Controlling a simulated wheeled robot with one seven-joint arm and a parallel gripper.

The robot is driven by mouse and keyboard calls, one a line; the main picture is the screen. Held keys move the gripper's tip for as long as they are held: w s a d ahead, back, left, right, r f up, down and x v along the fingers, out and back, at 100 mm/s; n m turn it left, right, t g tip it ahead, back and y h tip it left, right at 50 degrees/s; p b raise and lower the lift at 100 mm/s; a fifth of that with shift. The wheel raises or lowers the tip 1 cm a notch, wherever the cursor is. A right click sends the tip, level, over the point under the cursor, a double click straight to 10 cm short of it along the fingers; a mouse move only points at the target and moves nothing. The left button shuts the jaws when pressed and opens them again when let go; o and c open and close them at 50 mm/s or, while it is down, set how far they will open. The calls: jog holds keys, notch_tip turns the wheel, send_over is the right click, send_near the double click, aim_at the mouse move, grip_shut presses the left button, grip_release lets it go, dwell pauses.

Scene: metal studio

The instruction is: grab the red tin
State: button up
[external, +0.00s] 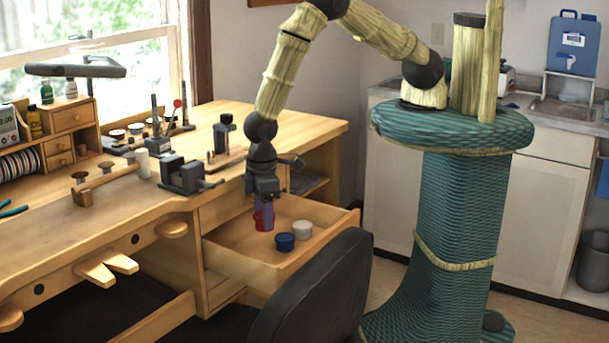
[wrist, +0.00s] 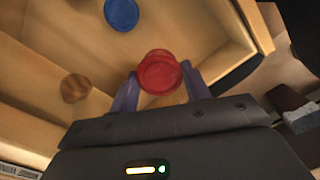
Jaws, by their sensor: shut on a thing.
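The red tin (wrist: 160,73) is small and round, and it sits between the two purple fingers of my gripper (wrist: 160,92) in the wrist view. My gripper (external: 263,212) is shut on the red tin (external: 262,222) in the external view, pointing down over the open drawer (external: 232,264). The fingers hide part of the tin's sides. I cannot tell clearly whether the tin touches the drawer floor.
A blue tin (external: 285,242) and a white tin (external: 302,229) stand in the drawer, right of my gripper. A dark chair back (external: 315,290) stands close in front. The workbench (external: 120,210) with a vise (external: 187,176) is at left.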

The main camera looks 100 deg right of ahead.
jog(key=shift+r, duration=0.3)
